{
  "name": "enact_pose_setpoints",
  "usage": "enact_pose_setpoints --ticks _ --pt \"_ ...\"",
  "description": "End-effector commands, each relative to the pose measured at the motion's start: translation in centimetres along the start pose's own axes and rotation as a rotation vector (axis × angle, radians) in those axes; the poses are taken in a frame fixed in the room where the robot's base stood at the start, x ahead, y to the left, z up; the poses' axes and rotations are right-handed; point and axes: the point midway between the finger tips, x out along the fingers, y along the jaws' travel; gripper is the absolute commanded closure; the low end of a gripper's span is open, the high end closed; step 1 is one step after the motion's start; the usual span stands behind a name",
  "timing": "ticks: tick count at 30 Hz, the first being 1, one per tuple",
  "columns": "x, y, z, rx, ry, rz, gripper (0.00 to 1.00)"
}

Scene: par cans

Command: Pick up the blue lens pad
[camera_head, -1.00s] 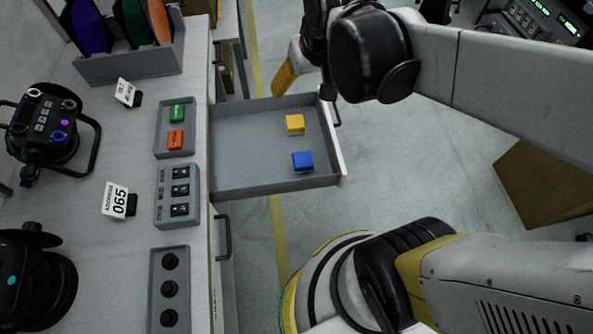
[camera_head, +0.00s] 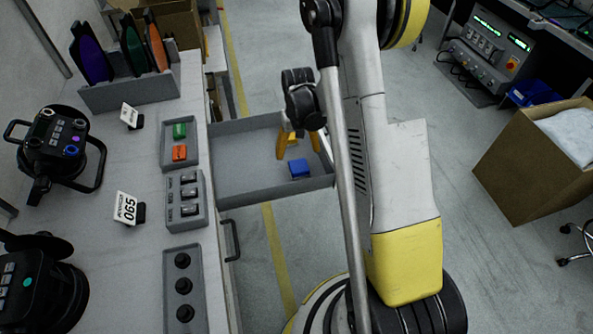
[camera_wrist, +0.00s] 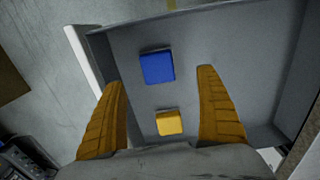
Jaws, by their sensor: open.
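The blue lens pad (camera_head: 299,168) is a small blue block lying flat in the open grey drawer (camera_head: 240,188). In the wrist view the blue pad (camera_wrist: 157,66) lies beyond my fingertips, a little left of the middle between them. A yellow pad (camera_head: 292,141) lies behind it in the drawer; in the wrist view the yellow pad (camera_wrist: 169,122) sits between my fingers, close to the palm. My gripper (camera_head: 297,152) has orange-yellow fingers, points down over the drawer, and is open and empty. In the wrist view my gripper (camera_wrist: 163,75) shows its fingers wide apart.
The drawer's walls surround the pads. On the worktop (camera_head: 100,280) left of it are a small tray (camera_head: 166,160) with green and orange pieces, switch panels, lamps and a rack of coloured discs. A cardboard box (camera_head: 530,165) stands on the floor at right.

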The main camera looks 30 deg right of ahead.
Motion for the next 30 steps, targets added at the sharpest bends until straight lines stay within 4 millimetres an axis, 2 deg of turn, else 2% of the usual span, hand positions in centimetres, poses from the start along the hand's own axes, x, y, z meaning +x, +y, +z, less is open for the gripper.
enact_pose_setpoints --ticks 1,6,11,19,27,29,30 --pt "1.1 0.0 0.0 0.000 0.000 0.000 0.15" --pt "3.9 0.0 -0.1 -0.001 0.001 0.000 0.15" --pt "5.1 0.1 -0.1 -0.001 0.002 0.000 0.15" --pt "9.2 0.5 -0.3 -0.001 0.002 0.000 0.15" --pt "9.4 0.5 -0.3 -0.001 0.002 0.000 0.15" --pt "9.4 0.5 -0.3 -0.001 0.002 0.000 0.33" --pt "9.4 0.5 -0.3 -0.001 0.002 0.000 0.45"
